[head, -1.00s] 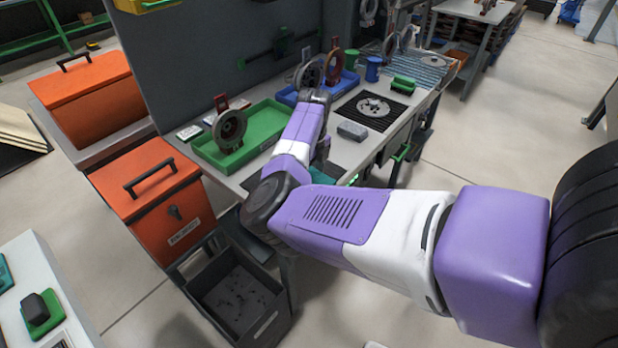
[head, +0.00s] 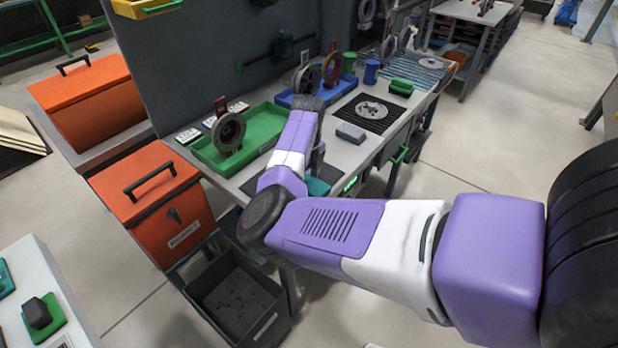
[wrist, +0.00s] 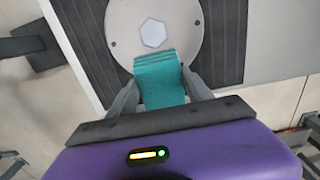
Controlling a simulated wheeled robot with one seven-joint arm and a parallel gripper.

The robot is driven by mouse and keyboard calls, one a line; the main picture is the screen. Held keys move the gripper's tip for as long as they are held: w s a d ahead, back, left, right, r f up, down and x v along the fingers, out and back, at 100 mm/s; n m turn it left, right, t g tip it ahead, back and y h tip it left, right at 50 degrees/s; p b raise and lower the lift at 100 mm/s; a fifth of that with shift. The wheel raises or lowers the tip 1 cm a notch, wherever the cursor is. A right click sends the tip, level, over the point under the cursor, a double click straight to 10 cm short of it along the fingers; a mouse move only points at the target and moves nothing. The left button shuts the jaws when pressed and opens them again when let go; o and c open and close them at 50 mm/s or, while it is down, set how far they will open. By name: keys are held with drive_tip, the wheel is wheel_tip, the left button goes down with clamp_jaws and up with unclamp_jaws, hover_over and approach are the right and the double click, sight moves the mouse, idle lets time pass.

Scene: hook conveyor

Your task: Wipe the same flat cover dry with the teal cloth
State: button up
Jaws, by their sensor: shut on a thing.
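In the wrist view, the flat cover (wrist: 120,20) is a pale round disc with a hexagonal centre and small holes. It lies on a black ribbed mat (wrist: 225,45). My gripper (wrist: 160,88) is shut on the teal cloth (wrist: 160,75), which reaches over the cover's near edge, just below the hexagon. I cannot tell how firmly the cloth touches the cover. In the head view, a teal patch (head: 317,187) shows beside my arm at the bench's front; my arm hides most of the gripper area there.
A green tray (head: 262,128) with a grey ring part stands left of my arm. A blue tray (head: 348,88) is behind. A grey block (head: 350,133) and another disc (head: 372,108) on a black mat lie to the right. A dark bin (head: 245,325) stands below.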

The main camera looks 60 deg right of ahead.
drive_tip(key=shift+w+a+f+p, duration=0.15)
drive_tip(key=shift+a+p, duration=0.15)
drive_tip(key=shift+a, duration=0.55)
drive_tip(key=shift+r+p, duration=2.3)
drive_tip(key=shift+r, duration=0.85)
drive_tip(key=shift+d, duration=0.1)
